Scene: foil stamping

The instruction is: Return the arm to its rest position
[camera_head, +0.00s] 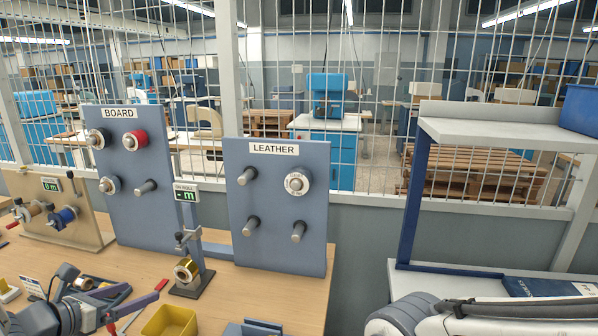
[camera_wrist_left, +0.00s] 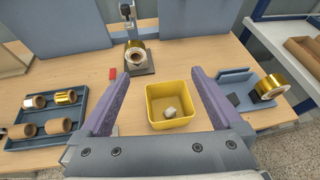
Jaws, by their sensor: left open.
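My left gripper (camera_head: 146,287) is in the lower left of the head view, above the wooden table (camera_head: 350,300). In the left wrist view its two purple fingers (camera_wrist_left: 161,73) stand wide apart with nothing between them. A yellow bin (camera_head: 170,322) lies under and beyond the fingers; in the left wrist view a small pale piece (camera_wrist_left: 171,112) is inside it. A gold foil roll (camera_head: 186,270) sits on the small clamp stand near the fingertips. My right gripper is not in view.
The BOARD panel (camera_head: 128,180) and LEATHER panel (camera_head: 275,205) stand at the back of the table with pegs and rolls. A tray of rolls (camera_wrist_left: 45,120) lies left, and a blue cradle (camera_wrist_left: 235,85) with a gold roll (camera_wrist_left: 270,88) right. A shelf (camera_head: 500,135) stands at right.

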